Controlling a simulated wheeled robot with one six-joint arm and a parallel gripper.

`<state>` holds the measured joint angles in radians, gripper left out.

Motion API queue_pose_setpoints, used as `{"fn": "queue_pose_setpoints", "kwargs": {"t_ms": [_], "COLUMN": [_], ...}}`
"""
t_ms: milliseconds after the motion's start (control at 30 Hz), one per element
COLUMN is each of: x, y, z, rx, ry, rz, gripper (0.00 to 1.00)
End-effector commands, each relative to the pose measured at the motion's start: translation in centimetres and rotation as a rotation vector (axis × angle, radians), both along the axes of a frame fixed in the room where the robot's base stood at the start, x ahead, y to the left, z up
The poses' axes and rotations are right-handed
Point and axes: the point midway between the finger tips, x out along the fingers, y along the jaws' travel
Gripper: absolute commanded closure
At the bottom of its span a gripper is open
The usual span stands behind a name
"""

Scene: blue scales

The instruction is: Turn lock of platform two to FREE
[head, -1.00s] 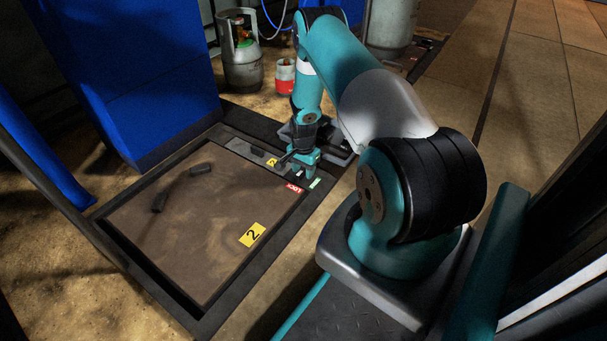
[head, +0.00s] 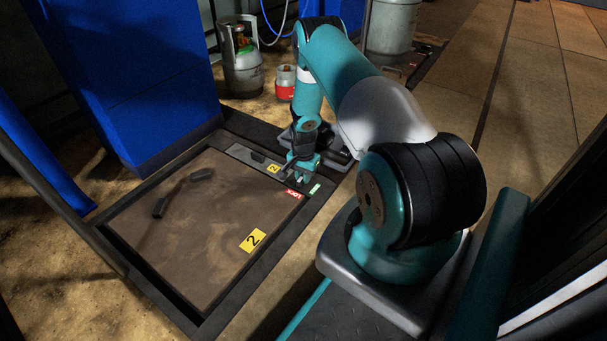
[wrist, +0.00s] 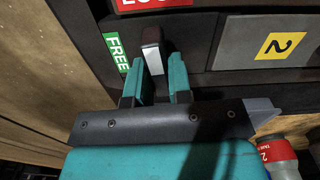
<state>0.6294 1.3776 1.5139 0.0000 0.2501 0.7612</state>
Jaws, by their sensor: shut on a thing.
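Platform two (head: 180,260) is a brown plate in a dark frame, with a yellow "2" label (head: 252,241). My gripper (wrist: 162,82) is down at the far right corner of the platform. In the wrist view its two teal fingers are closed around the lower end of a small dark lock lever (wrist: 152,42) with a pale face. The green FREE label (wrist: 116,52) is just left of the lever, and the red LOCK label (wrist: 152,4) is above it, partly cut off. In the head view my gripper (head: 301,182) hides the lever between the LOCK label (head: 294,194) and FREE label (head: 315,189).
A grey panel with another yellow "2" label (wrist: 280,45) lies right of the lever in the wrist view. A dark bent handle (head: 180,190) rests on the platform. A blue cabinet (head: 140,80) and gas cylinders (head: 240,60) stand behind.

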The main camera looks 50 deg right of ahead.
Motion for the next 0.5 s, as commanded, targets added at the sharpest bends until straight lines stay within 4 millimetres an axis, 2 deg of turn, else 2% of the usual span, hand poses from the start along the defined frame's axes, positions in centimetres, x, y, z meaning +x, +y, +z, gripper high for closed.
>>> {"fn": "queue_pose_setpoints", "kwargs": {"t_ms": [500], "x": [-0.01], "y": [0.01], "z": [0.27], "rx": [0.0], "ry": [0.0], "rz": [0.453], "gripper": [1.0]}}
